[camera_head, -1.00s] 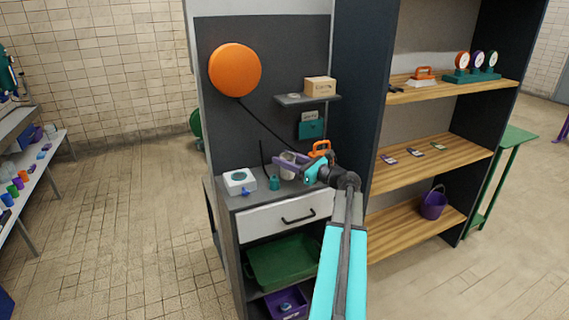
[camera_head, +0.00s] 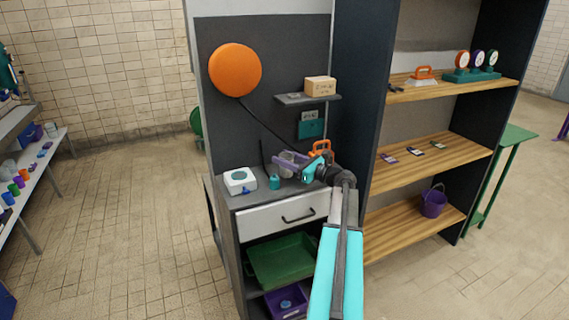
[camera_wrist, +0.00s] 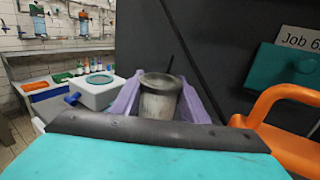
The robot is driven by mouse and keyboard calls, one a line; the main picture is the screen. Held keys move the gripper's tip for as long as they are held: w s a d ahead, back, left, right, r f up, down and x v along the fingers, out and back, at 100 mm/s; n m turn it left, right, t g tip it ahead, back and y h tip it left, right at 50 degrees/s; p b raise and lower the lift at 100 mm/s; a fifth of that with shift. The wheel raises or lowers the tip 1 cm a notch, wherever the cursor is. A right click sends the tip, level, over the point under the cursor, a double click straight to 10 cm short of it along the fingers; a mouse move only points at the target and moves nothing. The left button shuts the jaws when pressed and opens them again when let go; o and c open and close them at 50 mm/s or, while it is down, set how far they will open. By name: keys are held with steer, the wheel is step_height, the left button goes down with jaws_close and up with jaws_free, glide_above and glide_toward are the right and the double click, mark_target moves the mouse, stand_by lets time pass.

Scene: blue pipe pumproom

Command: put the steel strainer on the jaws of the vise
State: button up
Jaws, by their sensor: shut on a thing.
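The steel strainer appears to be the grey metal cup (camera_wrist: 160,100) between the purple fingers of my gripper (camera_wrist: 161,96) in the wrist view. My gripper is shut on it, and the cup looks upright with its open rim upward. In the head view my gripper (camera_head: 288,163) is over the worktop of the grey cabinet, and the cup is mostly hidden by the fingers. I cannot make out a vise for certain. An orange looped object (camera_head: 320,148) is right beside my gripper; it also shows at the right of the wrist view (camera_wrist: 268,108).
A white box with a round teal top (camera_head: 239,180) and a small teal bottle (camera_head: 274,183) stand on the worktop (camera_head: 258,198). A small wall shelf (camera_head: 306,100) with a cardboard box (camera_head: 320,86) hangs above. The dark side of the tall shelf unit (camera_head: 364,90) is close on the right.

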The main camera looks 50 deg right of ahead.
steer(key=shift+f, duration=1)
steer(key=shift+f, duration=0.1)
steer(key=o, duration=1.2)
steer(key=s, duration=0.4)
steer(key=s+d+b, duration=0.1)
steer(key=s, duration=0.3)
steer(key=s+b, duration=0.1)
steer(key=s, duration=0.3)
steer(key=shift+d+f, duration=0.1)
steer(key=shift+d, duration=0.25)
